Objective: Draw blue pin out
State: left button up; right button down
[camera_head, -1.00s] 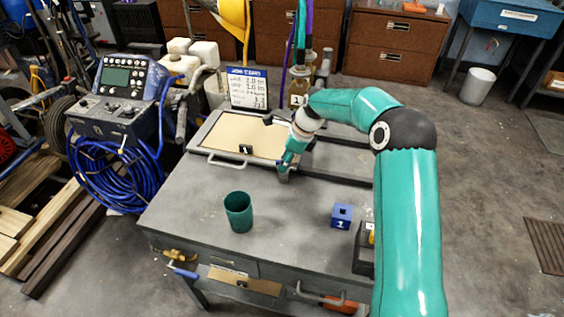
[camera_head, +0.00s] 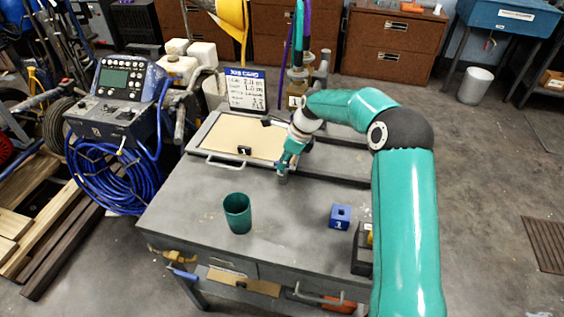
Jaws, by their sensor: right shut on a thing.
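My right gripper (camera_head: 284,170) is low over the grey workbench (camera_head: 190,205), beside the near right corner of the framed tan panel (camera_head: 230,135). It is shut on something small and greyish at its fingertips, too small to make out. A small blue piece (camera_head: 183,274) sticks out at the bench's front left edge, below a brass-coloured fitting (camera_head: 180,257); whether it is the blue pin I cannot tell. A blue block (camera_head: 340,216) with a dark square hole and a white mark stands on the right of the bench. My left gripper is not in view.
A green open cup (camera_head: 237,213) stands at the bench's front middle. A dark holder (camera_head: 362,250) is partly behind my right arm. A job card (camera_head: 246,88) stands behind the panel. Bare bench top lies between cup and block.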

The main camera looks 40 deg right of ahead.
jog(key=shift+r+p, duration=0.6)
jog(key=shift+r, duration=0.1)
jog(key=shift+r+p, duration=2.3)
jog(key=shift+r, duration=0.5)
